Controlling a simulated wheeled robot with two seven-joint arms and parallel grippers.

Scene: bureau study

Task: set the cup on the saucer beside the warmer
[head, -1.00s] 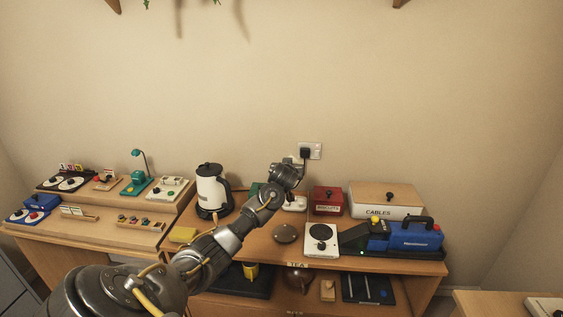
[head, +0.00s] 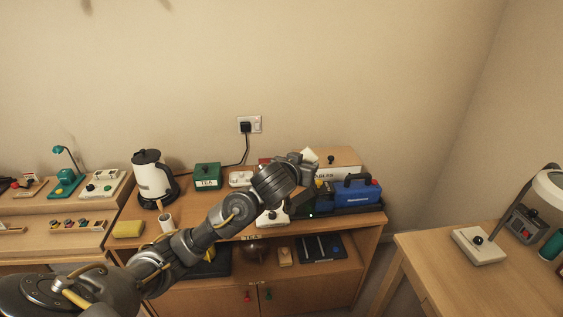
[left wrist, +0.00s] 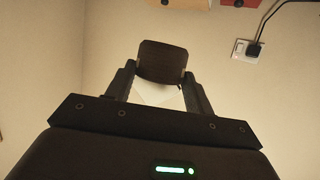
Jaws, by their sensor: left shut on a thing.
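My left gripper (head: 303,166) is raised over the tea shelf, in front of the box marked CABLES. In the left wrist view the gripper (left wrist: 160,80) is shut on a dark brown thing, apparently the cup (left wrist: 162,60), with a pale part below it (left wrist: 158,95). A white patch shows at the gripper in the head view; I cannot tell its shape. The warmer, seemingly the white plate unit (head: 272,217), stands on the shelf top below my arm, partly covered. The saucer is hidden behind my arm. My right gripper is out of view.
A kettle (head: 153,178), a green TEA box (head: 207,175) and a white box (head: 241,178) stand left of my gripper. The CABLES box (head: 345,165) and a blue machine (head: 357,192) stand close on the right. A desk (head: 470,280) is at far right.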

